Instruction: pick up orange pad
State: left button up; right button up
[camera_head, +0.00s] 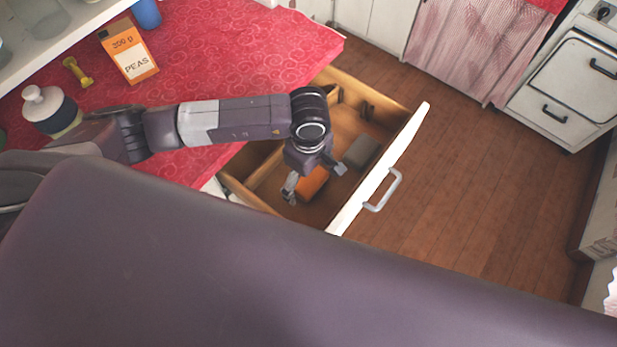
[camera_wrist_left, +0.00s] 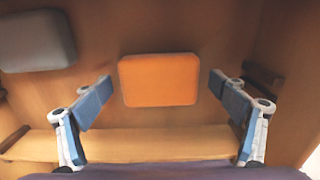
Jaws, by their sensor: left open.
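The orange pad (camera_head: 312,183) lies in the open wooden drawer, partly hidden below my left gripper in the head view. In the left wrist view the orange pad (camera_wrist_left: 159,80) is a flat rounded block on the drawer floor. My left gripper (camera_head: 315,178) is over the drawer, pointing down. In the left wrist view its open fingers (camera_wrist_left: 157,90) stand to the left and right of the pad, with a gap on each side. Nothing is between the fingertips that I can see held. My right gripper is not in view.
A grey pad (camera_head: 361,152) lies in the drawer near its white front (camera_head: 380,168). A wooden divider (camera_wrist_left: 160,142) crosses the drawer close by. On the red counter (camera_head: 230,60) stand a peas box (camera_head: 128,50), a yellow dumbbell-like thing (camera_head: 77,72) and a jar (camera_head: 50,110).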

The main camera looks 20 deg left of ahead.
pick_arm(q)
jog(key=shift+c, duration=0.4)
jog(key=c, duration=0.9)
jog(key=shift+c, duration=0.2)
